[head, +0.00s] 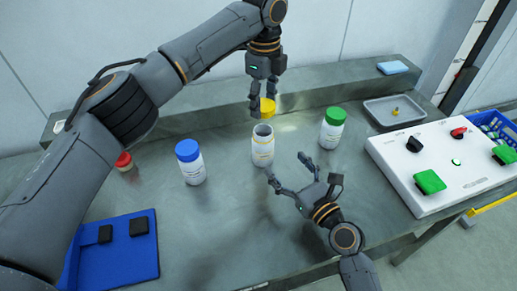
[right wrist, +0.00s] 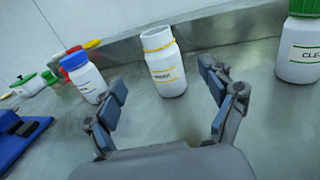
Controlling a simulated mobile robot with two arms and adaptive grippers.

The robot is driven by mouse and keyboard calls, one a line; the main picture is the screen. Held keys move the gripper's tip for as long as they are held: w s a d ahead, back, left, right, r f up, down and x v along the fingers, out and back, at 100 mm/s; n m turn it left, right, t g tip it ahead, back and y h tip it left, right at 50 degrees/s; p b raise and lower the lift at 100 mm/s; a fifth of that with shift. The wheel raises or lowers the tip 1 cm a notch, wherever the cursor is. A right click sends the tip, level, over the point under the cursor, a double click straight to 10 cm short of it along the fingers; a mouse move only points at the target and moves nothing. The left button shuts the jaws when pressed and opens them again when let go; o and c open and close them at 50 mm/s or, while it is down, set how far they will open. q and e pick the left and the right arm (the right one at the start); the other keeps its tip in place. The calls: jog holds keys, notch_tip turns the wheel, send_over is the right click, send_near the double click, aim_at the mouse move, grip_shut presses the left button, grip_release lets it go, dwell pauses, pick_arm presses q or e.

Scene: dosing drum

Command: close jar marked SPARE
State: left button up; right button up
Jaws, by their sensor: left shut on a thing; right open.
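An open white jar (head: 262,146) with yellow bands stands upright mid-bench; its label is too small to read surely. It also stands upright in the right wrist view (right wrist: 163,65). My left gripper (head: 262,102) is shut on a yellow lid (head: 267,108), held above and slightly behind the jar's open mouth, apart from it. My right gripper (head: 286,170) is open and empty, its fingers pointing toward the jar from the front right. In the right wrist view the jar shows beyond and between the open fingers (right wrist: 164,95), not gripped.
A blue-lidded jar (head: 190,162) stands left and a green-lidded jar (head: 333,128) right. A red-capped jar (head: 124,162) is farther left. A blue tray (head: 140,262), a grey tray (head: 378,112) and a white control box (head: 400,165) flank the bench. The front middle is bare.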

pick_arm(q)
jog(key=shift+s+d+r, duration=0.15)
jog(key=shift+s+d, duration=0.05)
jog(key=shift+s, duration=0.1)
pick_arm(e)
jog(key=shift+s+d+r, duration=0.1)
jog(key=shift+s+d, duration=0.1)
jog(key=shift+s, duration=0.1)
pick_arm(q)
jog(key=shift+w+a+f, duration=0.2)
jog(key=shift+w, duration=0.1)
pick_arm(e)
jog(key=shift+w+a, duration=0.3)
jog(key=shift+w, duration=0.2)
jog(key=x, duration=1.1)
jog(key=shift+w+a, duration=0.15)
jog(key=shift+a, duration=0.05)
grip_shut()
pick_arm(q)
send_over(263, 125)
jog(key=s, duration=0.2)
jog(key=shift+f, duration=2.45)
jog(key=shift+s, duration=0.1)
jog(key=shift+f, duration=0.85)
jog(key=shift+f, duration=0.6)
